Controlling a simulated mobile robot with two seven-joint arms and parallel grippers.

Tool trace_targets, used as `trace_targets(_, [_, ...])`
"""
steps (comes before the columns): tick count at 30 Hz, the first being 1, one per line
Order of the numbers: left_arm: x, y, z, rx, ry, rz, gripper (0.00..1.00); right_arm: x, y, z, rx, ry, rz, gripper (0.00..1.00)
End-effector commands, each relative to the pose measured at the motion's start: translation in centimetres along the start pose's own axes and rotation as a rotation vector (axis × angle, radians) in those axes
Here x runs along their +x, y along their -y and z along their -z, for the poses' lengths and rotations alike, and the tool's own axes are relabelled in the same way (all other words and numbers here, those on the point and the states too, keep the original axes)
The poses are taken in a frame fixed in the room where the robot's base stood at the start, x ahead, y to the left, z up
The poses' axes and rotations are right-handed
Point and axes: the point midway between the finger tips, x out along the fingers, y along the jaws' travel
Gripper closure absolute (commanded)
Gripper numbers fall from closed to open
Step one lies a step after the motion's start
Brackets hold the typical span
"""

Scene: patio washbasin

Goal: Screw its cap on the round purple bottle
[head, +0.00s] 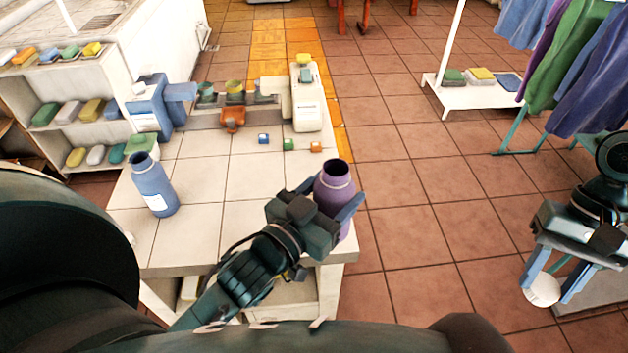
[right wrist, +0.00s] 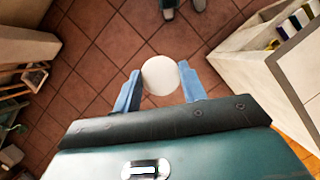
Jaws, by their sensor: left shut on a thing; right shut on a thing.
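The round purple bottle (head: 334,190) stands upright and open-mouthed at the right edge of the tiled counter in the head view. My left gripper (head: 336,198) is shut around its body, one finger on each side. My right gripper (head: 557,286) is at the far right of the head view, out over the floor, well apart from the bottle. It is shut on a round white cap (head: 541,290). In the right wrist view the cap (right wrist: 160,75) sits between the two blue fingertips. The cap's underside cannot be made out.
A blue bottle without a cap (head: 154,186) stands on the counter (head: 225,185) at left. A clothes rack (head: 575,70) stands at right. Tiled floor is clear between the counter and my right gripper.

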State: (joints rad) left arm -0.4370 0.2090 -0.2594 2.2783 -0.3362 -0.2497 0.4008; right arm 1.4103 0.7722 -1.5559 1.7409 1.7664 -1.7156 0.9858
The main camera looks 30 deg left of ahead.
Motion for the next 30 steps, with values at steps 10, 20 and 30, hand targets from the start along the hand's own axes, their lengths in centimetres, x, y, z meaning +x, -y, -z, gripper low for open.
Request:
trace_targets(10, [3.0,-6.5,0.6,0.007,-0.004,-0.349,0.87,0.0,0.0,0.0,0.0,0.0,0.0,0.79])
trace_targets(20, [3.8,-8.7,0.7,0.0,-0.003,-0.457,0.87,0.0,0.0,0.0,0.0,0.0,0.0,0.79])
trace_targets(30, [3.8,-8.8,0.6,-0.001,0.002,-0.459,0.87,0.0,0.0,0.0,0.001,0.0,0.0,0.79])
